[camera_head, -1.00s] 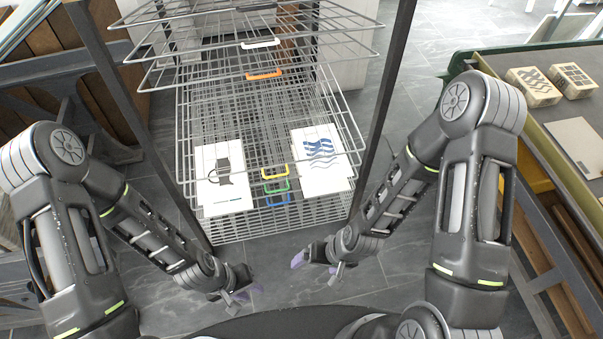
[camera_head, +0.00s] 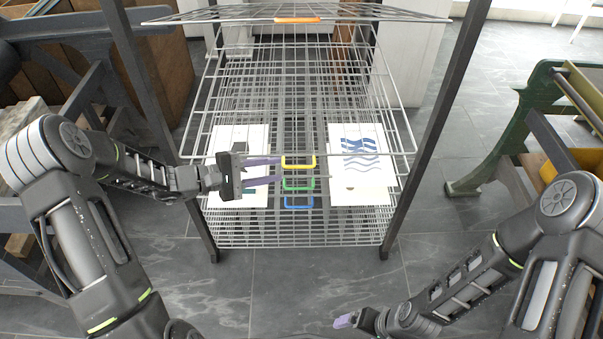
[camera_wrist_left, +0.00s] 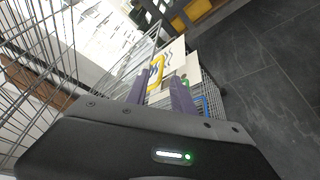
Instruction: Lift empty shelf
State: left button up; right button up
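A drying rack of wire shelves (camera_head: 300,75) stands ahead. A shelf with a yellow handle (camera_head: 298,162) looks bare; prints show through or below its wires. A green handle (camera_head: 298,183) and a blue handle (camera_head: 298,202) sit below it. An orange handle (camera_head: 297,20) marks a raised shelf above. My left gripper (camera_head: 283,169) is open, its purple fingers pointing right at the yellow handle. In the left wrist view, the yellow handle (camera_wrist_left: 157,72) shows between and beyond the fingers. My right gripper (camera_head: 347,320) is low at the front, away from the rack; its opening is unclear.
Two prints, one at left (camera_head: 239,140) and one at right (camera_head: 361,160), lie on a lower shelf. Dark rack posts (camera_head: 435,120) flank the shelves. A green-framed bench (camera_head: 540,130) stands at right. The grey floor in front is clear.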

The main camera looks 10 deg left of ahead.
aim_at(299, 167)
pick_arm(q)
jog(key=shift+d, duration=0.1)
jog(key=x, duration=0.7)
jog(key=shift+w+d+f+b, duration=0.15)
jog(key=shift+d+f+b, duration=0.05)
jog(key=shift+d+b, duration=0.1)
grip_shut()
dwell(1.3)
